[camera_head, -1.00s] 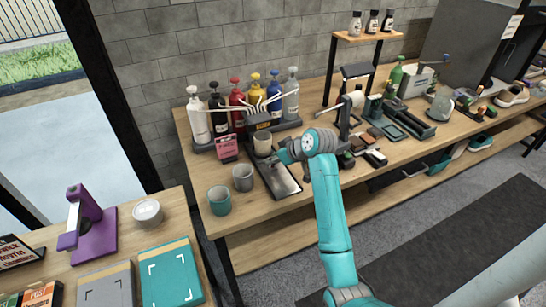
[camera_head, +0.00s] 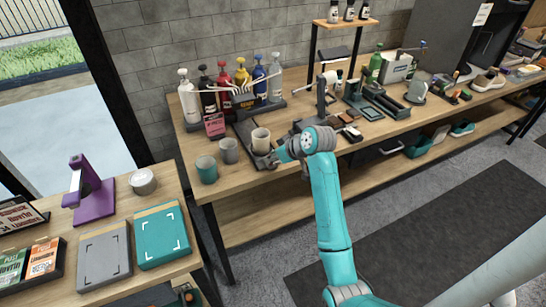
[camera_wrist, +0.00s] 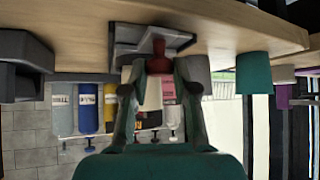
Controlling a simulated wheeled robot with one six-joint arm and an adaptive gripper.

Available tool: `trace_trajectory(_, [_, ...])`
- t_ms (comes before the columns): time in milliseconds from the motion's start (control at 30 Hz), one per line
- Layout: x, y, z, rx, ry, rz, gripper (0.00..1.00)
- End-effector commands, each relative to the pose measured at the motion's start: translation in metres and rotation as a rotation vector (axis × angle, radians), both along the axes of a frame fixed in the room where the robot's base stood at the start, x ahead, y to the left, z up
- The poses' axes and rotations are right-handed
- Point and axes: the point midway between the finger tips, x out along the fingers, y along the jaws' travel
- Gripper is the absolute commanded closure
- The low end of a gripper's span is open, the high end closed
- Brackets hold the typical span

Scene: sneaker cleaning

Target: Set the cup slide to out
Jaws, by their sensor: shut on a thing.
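The cup slide (camera_head: 243,128) is a dark rail on the wooden bench, with a cream cup (camera_head: 260,141) standing at its front end. A dark red knob (camera_wrist: 158,58) shows on the slide's underside-up image in the wrist view, which is upside down. My gripper (camera_head: 272,161) is at the front end of the slide, just in front of the cup. In the wrist view my gripper (camera_wrist: 158,82) has its two fingers closed around the knob. The contact itself is partly hidden by the fingers.
A grey cup (camera_head: 229,150) and a teal cup (camera_head: 206,169) stand left of the slide. Several pump bottles (camera_head: 231,92) and a pink sign (camera_head: 214,125) stand behind it. A dark tool rack (camera_head: 386,103) is to the right.

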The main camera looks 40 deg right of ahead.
Motion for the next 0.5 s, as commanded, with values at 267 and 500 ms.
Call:
trace_trajectory(267, [-0.0026, 0.0010, -0.0028, 0.003, 0.008, 0.001, 0.49])
trace_trajectory(500, [-0.0023, 0.0006, -0.0012, 0.002, 0.005, 0.001, 0.49])
